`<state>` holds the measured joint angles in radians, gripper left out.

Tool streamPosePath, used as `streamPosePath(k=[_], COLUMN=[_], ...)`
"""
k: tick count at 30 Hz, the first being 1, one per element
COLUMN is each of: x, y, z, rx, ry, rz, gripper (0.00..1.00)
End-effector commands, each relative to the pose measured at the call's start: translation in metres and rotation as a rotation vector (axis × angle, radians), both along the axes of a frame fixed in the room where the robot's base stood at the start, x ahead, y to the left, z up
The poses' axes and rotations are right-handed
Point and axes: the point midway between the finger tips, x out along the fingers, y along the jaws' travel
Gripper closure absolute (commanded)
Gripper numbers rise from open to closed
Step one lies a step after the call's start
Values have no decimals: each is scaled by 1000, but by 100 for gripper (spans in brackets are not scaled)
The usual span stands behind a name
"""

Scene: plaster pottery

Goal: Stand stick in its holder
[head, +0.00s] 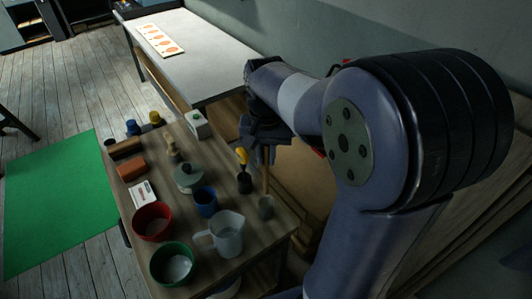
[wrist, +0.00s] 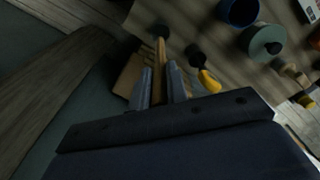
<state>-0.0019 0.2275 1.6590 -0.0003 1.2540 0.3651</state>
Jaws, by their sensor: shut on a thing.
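A thin wooden stick (head: 266,180) hangs nearly upright from my gripper (head: 264,146), near the right edge of the wooden table. In the wrist view my gripper (wrist: 160,78) is shut on the stick (wrist: 160,55), which runs out between the two grey fingers. A small grey round holder (head: 265,208) stands on the table at the stick's lower end. It looks dark in the wrist view (wrist: 161,30), where the stick's far end meets it. I cannot tell whether the tip is inside the holder or just above it.
A dark holder (head: 245,184) with a yellow-topped tool (head: 241,156) stands close left of the stick. A clear jug (head: 227,235), blue cup (head: 205,202), lidded pot (head: 188,179), red bowl (head: 153,222) and green bowl (head: 172,264) crowd the table.

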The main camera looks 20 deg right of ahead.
Motion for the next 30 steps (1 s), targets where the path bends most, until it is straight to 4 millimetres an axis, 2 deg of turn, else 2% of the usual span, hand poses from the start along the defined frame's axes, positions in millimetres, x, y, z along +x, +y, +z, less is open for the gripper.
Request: streamPosePath(k=[3, 30], x=[0, 0], y=[0, 0], z=[-14, -84], rx=[0, 0], ry=[0, 1], rz=[0, 0], gripper=[100, 100])
